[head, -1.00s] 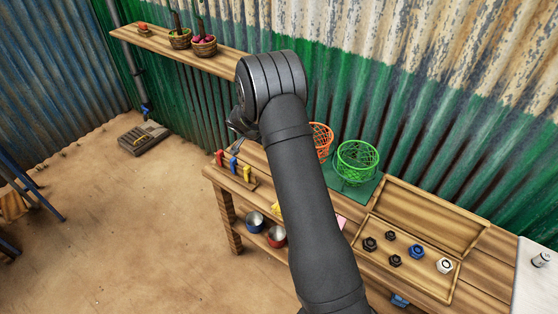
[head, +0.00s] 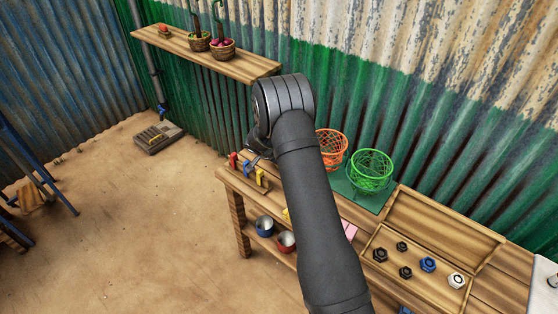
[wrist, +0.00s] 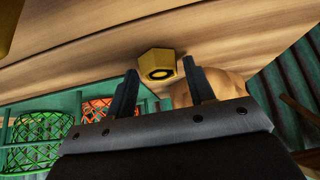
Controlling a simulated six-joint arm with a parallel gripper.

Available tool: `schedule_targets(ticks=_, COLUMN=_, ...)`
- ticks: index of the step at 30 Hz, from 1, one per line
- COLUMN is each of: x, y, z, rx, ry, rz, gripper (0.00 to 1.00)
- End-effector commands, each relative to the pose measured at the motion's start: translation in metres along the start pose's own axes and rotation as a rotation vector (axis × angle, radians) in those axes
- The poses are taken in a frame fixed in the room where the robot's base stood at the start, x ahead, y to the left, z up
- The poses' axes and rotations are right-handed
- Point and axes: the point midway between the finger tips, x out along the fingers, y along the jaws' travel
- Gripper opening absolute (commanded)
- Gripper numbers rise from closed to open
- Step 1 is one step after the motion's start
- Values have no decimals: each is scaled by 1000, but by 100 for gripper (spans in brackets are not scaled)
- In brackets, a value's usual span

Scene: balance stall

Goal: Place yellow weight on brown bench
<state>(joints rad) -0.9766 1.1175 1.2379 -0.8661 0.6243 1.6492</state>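The yellow weight (wrist: 158,57) is a hexagonal block with a dark round opening, seen in the wrist view against a wooden surface. My gripper (wrist: 157,78) is open, with its two dark fingers apart and the weight visible between and beyond their tips. I cannot tell whether either finger touches it. In the head view my arm hides most of my gripper and I cannot make out the weight. The brown wooden bench (head: 335,207) runs along the green wall, partly hidden behind my arm.
An orange basket (head: 331,144) and a green basket (head: 371,170) stand on the bench. A wooden tray (head: 386,238) holds several dark, blue and white nut-shaped pieces. Red, blue and yellow clips (head: 247,170) sit at the bench's left end. Bowls (head: 265,226) stand below.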

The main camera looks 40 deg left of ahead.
Motion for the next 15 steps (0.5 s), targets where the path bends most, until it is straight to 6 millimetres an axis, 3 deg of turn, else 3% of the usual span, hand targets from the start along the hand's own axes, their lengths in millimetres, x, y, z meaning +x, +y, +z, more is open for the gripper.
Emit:
schedule_targets(ticks=10, x=-2, y=0, z=-1, rx=1, ry=0, rz=0, gripper=58)
schedule_targets(ticks=15, x=-18, y=-1, z=-2, rx=0, ry=1, rz=-1, gripper=58)
